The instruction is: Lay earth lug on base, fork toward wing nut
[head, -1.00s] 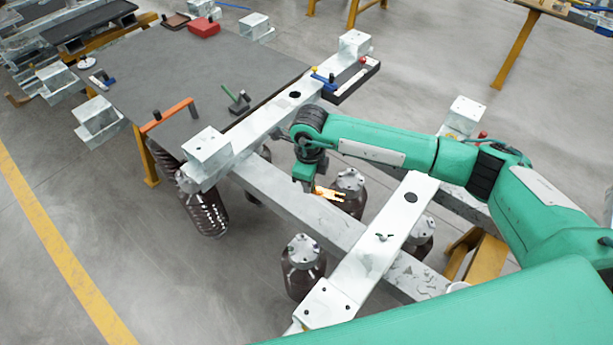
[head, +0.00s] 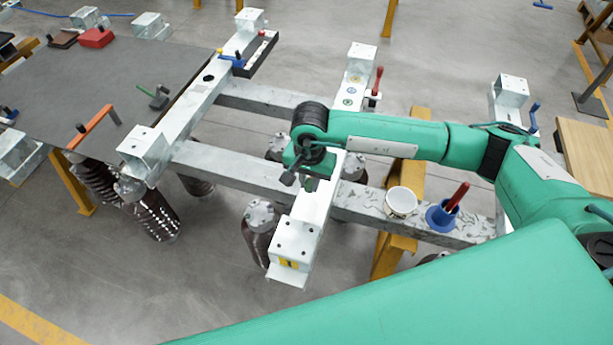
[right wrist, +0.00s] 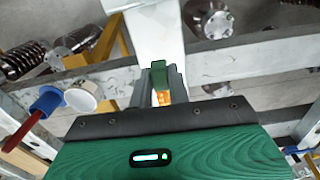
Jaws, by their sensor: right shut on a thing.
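My right gripper (head: 310,180) is over the near part of the middle pale steel crossbeam (head: 306,213) in the head view. In the right wrist view, the gripper (right wrist: 160,84) is shut on a small orange-copper piece, the earth lug (right wrist: 163,97), mostly hidden between the fingers. The head view hides the lug behind the gripper. The crossbeam also shows beyond the fingertips in the right wrist view (right wrist: 155,35). I cannot tell whether the lug touches the beam, or which way its fork points. I cannot make out the wing nut. My left gripper is not in view.
A white cup (head: 401,201) and a blue holder (head: 441,216) with a red-handled tool stand on the long rail right of the crossbeam. Dark ribbed insulators (head: 260,232) hang below. A black tray (head: 262,52) and a red-handled lever (head: 376,82) stand further back.

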